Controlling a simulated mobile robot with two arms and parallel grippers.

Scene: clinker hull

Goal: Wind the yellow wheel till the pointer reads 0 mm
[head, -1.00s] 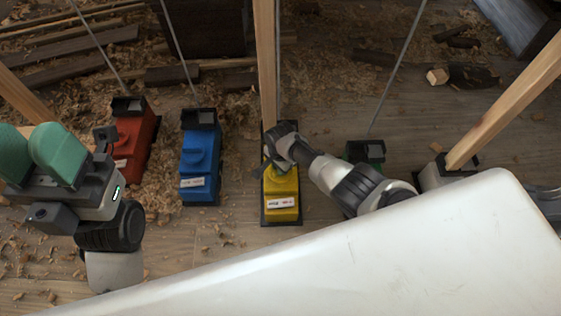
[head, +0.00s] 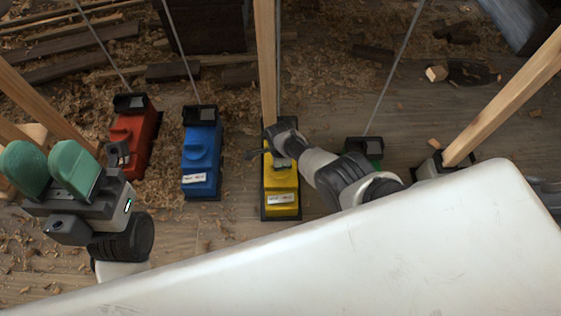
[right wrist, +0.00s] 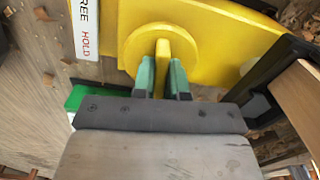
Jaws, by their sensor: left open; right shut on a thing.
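The yellow wheel (right wrist: 150,45) shows in the right wrist view as a round disc with a raised bar across it, on the yellow unit. My right gripper (right wrist: 162,75) has its green fingers shut on that bar. In the head view the yellow unit (head: 283,182) stands mid-floor with a white label, and my right gripper (head: 277,150) and arm cover its upper part. Part of a label reading "HOLD" (right wrist: 84,30) shows in the wrist view. My left gripper (head: 52,170) is open and empty at the left. I can see no pointer or millimetre scale.
Red (head: 134,140) and blue (head: 202,155) units stand left of the yellow one; a green unit (head: 372,148) is partly hidden by my right arm. Wooden props and thin rods rise from the units. The white hull (head: 400,250) fills the lower right. Shavings litter the floor.

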